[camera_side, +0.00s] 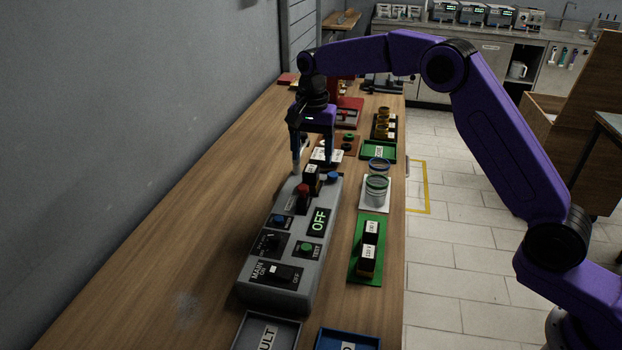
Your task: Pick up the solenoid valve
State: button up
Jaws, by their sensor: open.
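My gripper (313,167) is open and points down at the far end of the grey control panel (262,222). A small black block with a white label (311,179), which looks like the solenoid valve, stands at that end, between or just in front of the fingertips. I cannot tell whether the fingers touch it. Two similar black blocks with white labels (369,245) lie on a green tray (365,277) right of the panel. Their labels are too small to read surely.
The panel carries a red knob (303,193), a blue knob (333,177), an OFF display (319,222) and switches. Clear jars (376,190) stand to the right. More trays and parts lie beyond. Two trays (268,333) sit at the front. The wooden table (170,255) is bare at left.

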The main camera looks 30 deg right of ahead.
aim_at(311, 168)
jog(key=shift+a+f, duration=0.2)
jog(key=shift+f, duration=2.95)
jog(key=c, duration=1.2)
grip_shut()
jog(key=shift+r, duration=0.15)
